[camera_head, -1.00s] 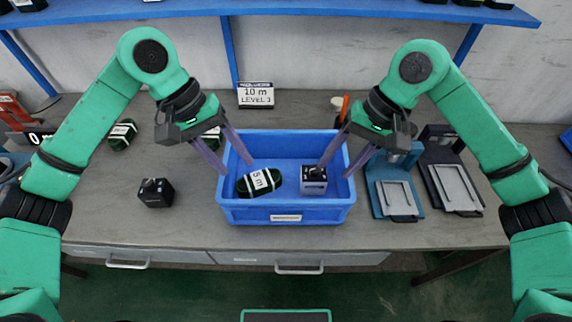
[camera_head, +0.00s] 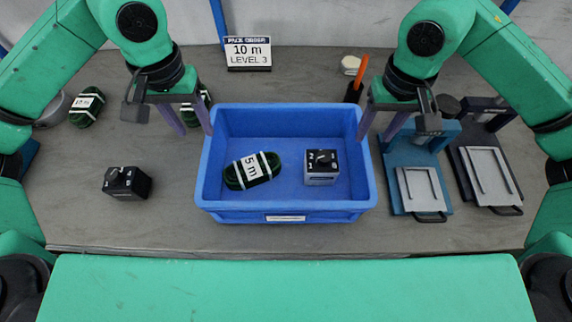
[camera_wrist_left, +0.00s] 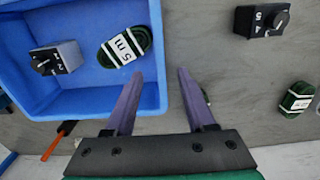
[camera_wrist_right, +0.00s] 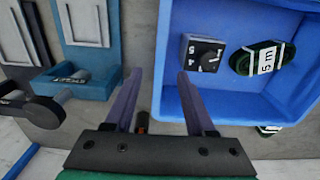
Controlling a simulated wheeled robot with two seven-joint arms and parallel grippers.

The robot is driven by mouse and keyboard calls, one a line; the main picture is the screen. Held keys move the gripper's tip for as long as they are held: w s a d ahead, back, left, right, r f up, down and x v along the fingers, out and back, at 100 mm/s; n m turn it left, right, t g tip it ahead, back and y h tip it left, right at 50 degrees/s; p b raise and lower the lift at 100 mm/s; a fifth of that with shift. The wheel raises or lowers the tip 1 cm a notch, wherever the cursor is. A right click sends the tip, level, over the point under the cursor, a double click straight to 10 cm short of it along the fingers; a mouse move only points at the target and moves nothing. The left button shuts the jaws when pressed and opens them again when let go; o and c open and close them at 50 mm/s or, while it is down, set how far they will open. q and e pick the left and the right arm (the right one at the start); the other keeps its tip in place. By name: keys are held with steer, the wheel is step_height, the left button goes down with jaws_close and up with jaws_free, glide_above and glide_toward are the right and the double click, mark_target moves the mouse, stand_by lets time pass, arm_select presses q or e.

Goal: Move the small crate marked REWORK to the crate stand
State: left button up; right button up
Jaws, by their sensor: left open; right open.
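A small blue crate (camera_head: 290,206) stands on the grey workbench, its front label too small to read. It holds a green cable bundle marked 5 m (camera_head: 252,170) and a grey-black box with a dial (camera_head: 321,167). My left gripper (camera_head: 194,133) is open and empty at the crate's back left; in the left wrist view its fingers (camera_wrist_left: 163,100) lie on either side of the crate wall's line. My right gripper (camera_head: 373,139) is open and empty at the back right, its fingers (camera_wrist_right: 160,100) likewise either side of that wall. Contact is unclear. No crate stand is identifiable.
A dark dial box (camera_head: 127,182) and a cable bundle (camera_head: 87,106) lie left of the crate. A blue press fixture (camera_head: 421,183) and a dark one (camera_head: 490,175) stand close on the right. A sign reading 10 m LEVEL 3 (camera_head: 248,53) stands behind.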

mark_target(212, 159)
arm_select(q)
step_height(212, 159, down, 14)
steer(key=shift+r, duration=0.2)
arm_select(e)
step_height(212, 159, down, 14)
steer(key=shift+r, duration=0.15)
arm_select(q)
jaws_close()
arm_select(e)
jaws_close()
arm_select(q)
steer(key=shift+w, duration=0.1)
arm_select(e)
steer(key=shift+r, duration=0.1)
